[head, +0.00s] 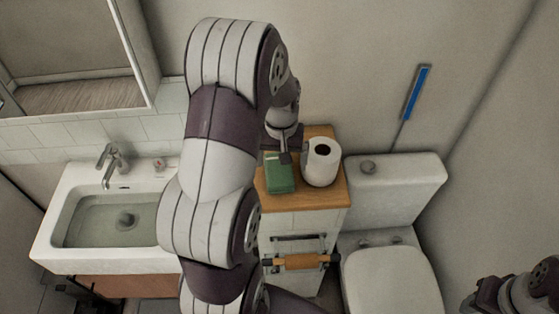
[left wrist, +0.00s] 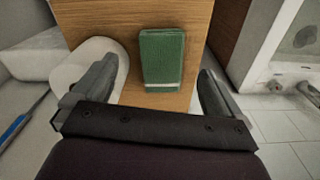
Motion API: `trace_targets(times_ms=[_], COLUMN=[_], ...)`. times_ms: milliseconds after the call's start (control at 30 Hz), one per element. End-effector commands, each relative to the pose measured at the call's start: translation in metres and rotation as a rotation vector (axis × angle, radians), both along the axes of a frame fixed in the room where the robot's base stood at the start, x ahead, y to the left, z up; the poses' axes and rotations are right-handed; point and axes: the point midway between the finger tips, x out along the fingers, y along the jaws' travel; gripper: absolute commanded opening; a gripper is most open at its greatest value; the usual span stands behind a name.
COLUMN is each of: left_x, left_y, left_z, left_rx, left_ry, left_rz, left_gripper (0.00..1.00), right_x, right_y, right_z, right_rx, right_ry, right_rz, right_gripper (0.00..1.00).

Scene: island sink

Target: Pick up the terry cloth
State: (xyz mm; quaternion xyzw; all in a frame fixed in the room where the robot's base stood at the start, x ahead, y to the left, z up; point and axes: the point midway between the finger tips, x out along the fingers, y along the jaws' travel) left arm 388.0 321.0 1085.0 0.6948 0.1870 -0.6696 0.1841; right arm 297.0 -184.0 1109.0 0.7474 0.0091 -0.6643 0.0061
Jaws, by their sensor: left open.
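The terry cloth (head: 279,178) is a folded green cloth lying on the wooden top of a small cabinet, left of a paper roll. It also shows in the left wrist view (left wrist: 162,58), with a pale stripe near its near end, between and beyond the fingers. My left gripper (head: 284,150) is at the cloth's far end in the head view, partly hidden by my arm. In the left wrist view the left gripper (left wrist: 160,92) is open, its two fingers wide apart with nothing between them. My right arm shows at the lower right of the head view; its fingers are not visible.
A white paper roll (head: 321,162) stands close right of the cloth. The cabinet's wooden top (head: 325,192) is small. A toilet (head: 390,275) stands to the right, a sink (head: 100,220) to the left. A blue-handled object (head: 417,93) is on the wall.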

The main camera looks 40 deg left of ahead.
Motion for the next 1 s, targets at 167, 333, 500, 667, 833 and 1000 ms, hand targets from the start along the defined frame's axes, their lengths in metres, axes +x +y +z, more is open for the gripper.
trace_targets(times_ms=[167, 333, 500, 667, 833, 1000], left_x=[0.029, 0.029, 0.029, 0.030, 0.029, 0.030], left_y=[0.030, 0.029, 0.029, 0.029, 0.029, 0.029], left_z=[0.017, 0.008, -0.031, -0.051, -0.081, -0.101], left_rx=[-0.007, -0.019, -0.018, -0.017, -0.017, -0.016], left_ry=[0.011, 0.042, 0.039, 0.035, 0.035, 0.032], left_rz=[0.150, 0.225, 0.223, 0.222, 0.222, 0.221], left_gripper=[1.00, 1.00, 1.00, 1.00, 1.00, 1.00], right_x=[0.000, 0.000, 0.000, 0.000, 0.000, 0.000], right_y=[0.000, 0.000, 0.000, 0.000, 0.000, 0.000], right_z=[0.010, 0.016, 0.025, 0.029, 0.037, 0.040], right_rx=[0.000, 0.000, 0.000, 0.000, 0.000, 0.000], right_ry=[0.000, 0.001, 0.000, 0.000, 0.000, 0.000], right_rz=[0.000, 0.000, 0.000, 0.000, 0.000, 0.000], right_gripper=[0.43, 0.43, 0.43, 0.43, 0.43, 0.43])
